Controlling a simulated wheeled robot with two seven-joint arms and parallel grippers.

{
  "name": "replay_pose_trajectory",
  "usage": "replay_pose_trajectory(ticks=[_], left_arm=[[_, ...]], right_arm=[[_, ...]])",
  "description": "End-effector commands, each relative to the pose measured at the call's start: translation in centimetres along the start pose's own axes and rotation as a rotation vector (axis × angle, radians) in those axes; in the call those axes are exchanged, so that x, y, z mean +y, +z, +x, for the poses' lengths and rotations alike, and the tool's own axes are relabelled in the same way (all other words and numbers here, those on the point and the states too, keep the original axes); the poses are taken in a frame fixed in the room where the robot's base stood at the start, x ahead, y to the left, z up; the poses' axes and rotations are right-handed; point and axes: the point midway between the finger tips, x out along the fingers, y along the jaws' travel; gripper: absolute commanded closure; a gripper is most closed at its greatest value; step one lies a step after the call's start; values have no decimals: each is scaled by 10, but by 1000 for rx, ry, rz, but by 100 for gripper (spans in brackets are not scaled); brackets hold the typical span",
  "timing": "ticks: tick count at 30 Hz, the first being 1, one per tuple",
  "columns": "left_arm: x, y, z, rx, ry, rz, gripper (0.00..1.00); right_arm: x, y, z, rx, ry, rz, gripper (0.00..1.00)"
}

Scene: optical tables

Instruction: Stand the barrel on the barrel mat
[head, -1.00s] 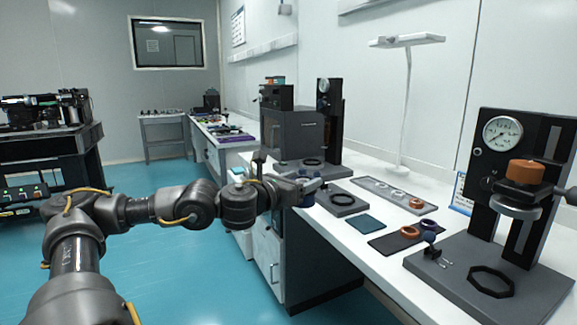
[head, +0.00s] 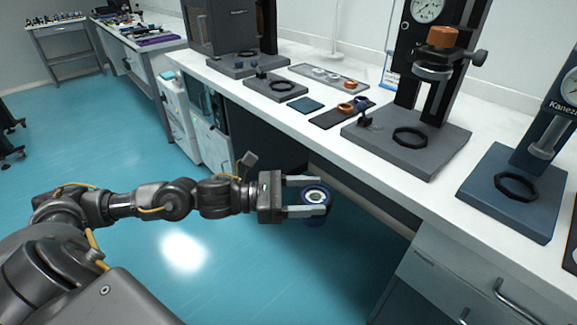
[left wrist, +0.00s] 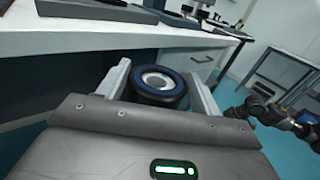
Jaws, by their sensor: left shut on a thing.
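My left gripper (head: 305,196) is shut on the barrel (head: 317,194), a short dark-blue and black cylinder with a pale ring in its top. It is held roughly upright, clear of the bench and in front of its edge, over the floor. The barrel also shows between the fingers in the left wrist view (left wrist: 160,84). A small flat teal square (head: 306,104) lies bare on the bench; it may be the barrel mat, but I cannot tell for sure. My right arm seems to show at the right of the left wrist view; its gripper is unclear.
A dark mat (head: 343,114) holds an orange ring and a blue part. A grey tray (head: 330,77) with small rings lies behind. A grey press base (head: 385,143) and a blue press base (head: 488,204) fill the bench to the right. A drawer cabinet (head: 440,285) stands below.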

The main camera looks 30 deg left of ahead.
Motion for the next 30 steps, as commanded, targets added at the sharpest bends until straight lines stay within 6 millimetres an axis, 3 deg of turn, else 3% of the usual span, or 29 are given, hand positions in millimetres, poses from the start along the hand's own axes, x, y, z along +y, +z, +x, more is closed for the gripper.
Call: replay_pose_trajectory(ticks=[9, 30], left_arm=[[-12, -1, 11, -5, -54, -2, 75], [4, -14, -15, 0, 21, 0, 75]], right_arm=[[0, 0, 0, 0, 0, 0, 64], [0, 1, 0, -2, 1, 0, 64]])
